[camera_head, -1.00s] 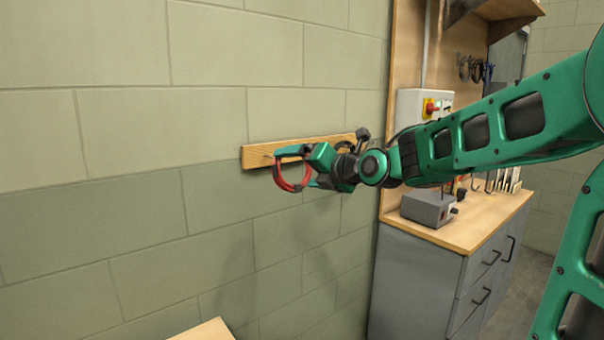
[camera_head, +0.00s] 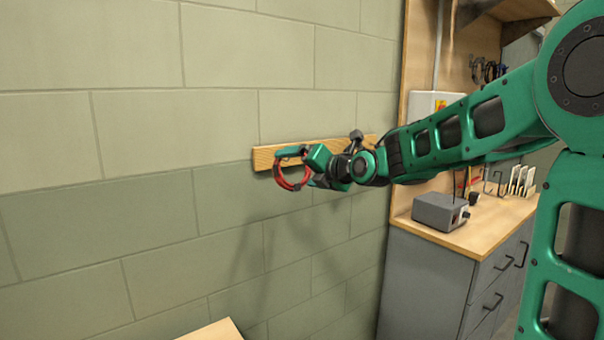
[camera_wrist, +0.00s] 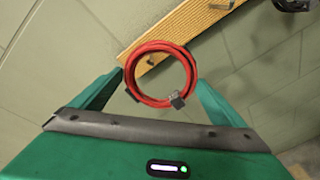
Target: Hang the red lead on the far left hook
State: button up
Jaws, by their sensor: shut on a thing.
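The red lead (camera_head: 283,182) is a coiled ring, held in my gripper (camera_head: 292,167) in front of the wooden hook rail (camera_head: 262,157). In the wrist view the coil (camera_wrist: 136,83) sits between the two green fingers of my gripper (camera_wrist: 160,90), which are shut on it. A hook (camera_wrist: 151,59) on the wooden rail (camera_wrist: 185,22) shows through the middle of the coil. Another hook (camera_wrist: 222,5) is farther up the rail. I cannot tell whether the coil is around the first hook or only in front of it. My gripper hides part of the rail in the head view.
A bench (camera_head: 462,232) with a grey box (camera_head: 440,211) on it stands to the right of the rail. Dark coiled things (camera_head: 482,70) hang on the board above it. A wooden surface (camera_head: 212,332) shows at the bottom. The wall left of the rail is bare.

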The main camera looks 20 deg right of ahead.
jog(key=shift+r+x, duration=0.2)
jog(key=shift+x, duration=1.3)
jog(key=shift+w+a+f, duration=0.25)
jog(key=shift+w+f, duration=0.4)
jog(key=shift+f, duration=0.15)
jog(key=shift+f, duration=0.15)
jog(key=o, duration=0.8)
